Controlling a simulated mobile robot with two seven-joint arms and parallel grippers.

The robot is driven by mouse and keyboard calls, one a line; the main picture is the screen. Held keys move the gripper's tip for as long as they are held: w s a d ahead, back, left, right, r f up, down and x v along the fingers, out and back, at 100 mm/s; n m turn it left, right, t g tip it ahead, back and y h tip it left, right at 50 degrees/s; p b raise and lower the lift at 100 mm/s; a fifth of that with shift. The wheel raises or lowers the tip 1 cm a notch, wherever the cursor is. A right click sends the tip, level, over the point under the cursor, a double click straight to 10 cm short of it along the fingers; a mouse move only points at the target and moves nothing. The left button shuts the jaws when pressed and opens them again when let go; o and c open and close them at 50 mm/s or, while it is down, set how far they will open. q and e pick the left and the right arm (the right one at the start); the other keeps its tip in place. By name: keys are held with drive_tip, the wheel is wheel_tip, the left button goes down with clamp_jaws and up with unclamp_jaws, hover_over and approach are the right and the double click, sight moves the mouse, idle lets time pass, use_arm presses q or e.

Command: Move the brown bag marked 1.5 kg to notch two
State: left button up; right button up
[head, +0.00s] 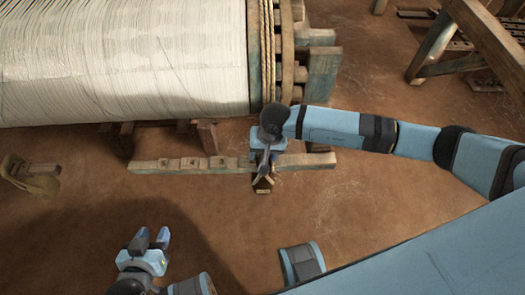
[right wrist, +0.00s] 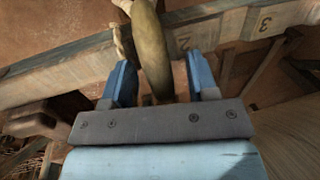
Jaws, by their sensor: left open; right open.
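A notched wooden bar (head: 305,161) runs across below the white roll in the head view. Its painted 2 and 3 show on the bar (right wrist: 225,30) in the right wrist view. My right gripper (head: 264,183) is at the bar, pointing down. In the right wrist view its open fingers (right wrist: 162,85) stand on either side of an olive-brown rounded thing, apparently the bag (right wrist: 152,48), just left of the 2. No weight mark is readable, and the gripper hides most of it in the head view. My left gripper (head: 150,240) is open and empty at the lower left.
A large roll of white thread (head: 120,60) with a wooden end frame (head: 320,65) fills the upper left. An olive-brown thing (head: 38,184) lies at the far left. A wooden frame (head: 430,50) stands upper right. Bare brown floor lies in front of the bar.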

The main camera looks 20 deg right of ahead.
wheel_tip(320, 180, up, 14)
drive_tip(key=d+p, duration=0.1)
drive_tip(key=d, duration=0.1)
drive_tip(key=shift+s+d, duration=0.25)
drive_tip(key=shift+s, duration=0.05)
drive_tip(key=shift+a+f, duration=0.1)
drive_tip(key=shift+f, duration=0.05)
